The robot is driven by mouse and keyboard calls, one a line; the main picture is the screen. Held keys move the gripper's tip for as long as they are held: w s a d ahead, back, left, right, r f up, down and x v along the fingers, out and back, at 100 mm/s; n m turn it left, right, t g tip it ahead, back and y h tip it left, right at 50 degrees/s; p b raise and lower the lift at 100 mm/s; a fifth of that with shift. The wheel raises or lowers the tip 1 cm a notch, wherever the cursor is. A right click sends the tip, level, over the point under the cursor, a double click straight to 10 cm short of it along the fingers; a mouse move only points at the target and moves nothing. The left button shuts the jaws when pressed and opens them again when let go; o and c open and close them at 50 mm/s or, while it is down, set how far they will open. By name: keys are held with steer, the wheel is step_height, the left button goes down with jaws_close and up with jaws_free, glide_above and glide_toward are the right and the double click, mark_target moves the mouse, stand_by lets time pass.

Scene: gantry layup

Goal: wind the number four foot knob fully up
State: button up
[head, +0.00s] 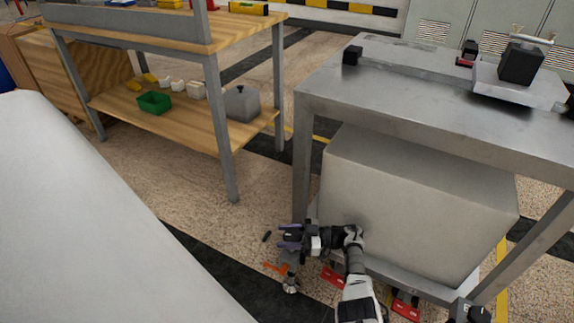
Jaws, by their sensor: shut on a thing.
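My gripper (288,237), with purple-grey fingers, is low down at the bottom of the near left leg of the grey steel table (303,150). It is shut on the foot knob there, which the fingers mostly hide. Below the gripper, the foot (291,284) of that leg shows as a short stem with a round metal pad on the floor. An orange piece (275,268) sticks out to the left beside the foot. No number on the knob can be read.
A large grey block (420,200) fills the space under the table, close to my arm. Red pieces (333,277) lie low near it. A small black item (266,236) is left of my gripper. A wooden workbench (170,110) stands at the upper left, with open floor between.

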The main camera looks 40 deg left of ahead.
steer(key=o, duration=1)
steer(key=shift+r, duration=0.1)
step_height(320, 180, up, 20)
steer(key=p, duration=0.8)
